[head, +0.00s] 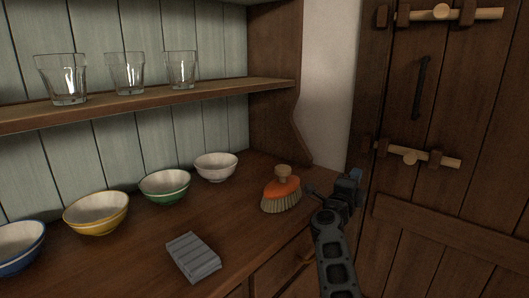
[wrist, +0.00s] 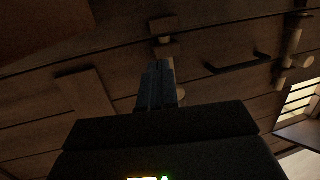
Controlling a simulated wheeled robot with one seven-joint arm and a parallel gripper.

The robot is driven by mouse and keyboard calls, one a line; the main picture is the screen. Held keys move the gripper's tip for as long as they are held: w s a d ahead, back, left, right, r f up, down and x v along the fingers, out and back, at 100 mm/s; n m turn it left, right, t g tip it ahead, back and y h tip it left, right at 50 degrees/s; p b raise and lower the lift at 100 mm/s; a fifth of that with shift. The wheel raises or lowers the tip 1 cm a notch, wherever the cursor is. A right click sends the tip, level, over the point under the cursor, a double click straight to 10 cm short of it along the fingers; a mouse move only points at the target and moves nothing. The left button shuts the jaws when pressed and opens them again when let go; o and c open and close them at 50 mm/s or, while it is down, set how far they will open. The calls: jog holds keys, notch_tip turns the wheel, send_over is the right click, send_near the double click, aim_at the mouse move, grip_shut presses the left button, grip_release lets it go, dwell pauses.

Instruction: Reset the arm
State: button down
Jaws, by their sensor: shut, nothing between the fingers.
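My arm reaches up from the bottom right of the head view. My gripper (head: 354,175) is at its far end, in front of the wooden door and to the right of the counter's edge. In the wrist view the fingers of my gripper (wrist: 158,68) are together with nothing between them. The wrist view is dark and shows the door's planks beyond the fingers.
The counter (head: 120,262) bears several bowls, a grey ridged block (head: 193,257) and an orange brush (head: 281,190). Three glasses stand on the shelf (head: 200,91) above. The door (head: 450,200) has wooden bolts and a dark handle (head: 421,88).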

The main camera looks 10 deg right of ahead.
jog(key=s+d+f+n+t+y+p, duration=0.1)
jog(key=s+d+f+n+t+y, duration=0.1)
jog(key=s+f+n, duration=0.45)
jog(key=s+d+f+n+t+y, duration=0.1)
jog(key=s+f+n+t, duration=0.15)
jog(key=s, duration=0.65)
jog(key=s+a+f+n+y+p, duration=0.1)
jog(key=s+a+f+n+y, duration=0.3)
jog(key=s, duration=0.6)
jog(key=s+n+y, duration=0.2)
jog(key=s+n, duration=0.4)
jog(key=s, duration=0.3)
jog(key=s+a+r+n+g+y, duration=0.1)
jog(key=s+a+r+n, duration=0.1)
jog(key=s, duration=0.7)
jog(key=s+a+r+n+g+y+p, duration=0.1)
jog(key=s+a+r, duration=0.3)
jog(key=s, duration=0.6)
jog(key=s+a+r+n+g+y, duration=0.2)
jog(key=s+a, duration=0.4)
jog(key=s, duration=0.4)
jog(key=shift+r+n+g+y+p, duration=0.35)
jog(key=shift+r+n+y, duration=0.2)
jog(key=shift+n, duration=0.55)
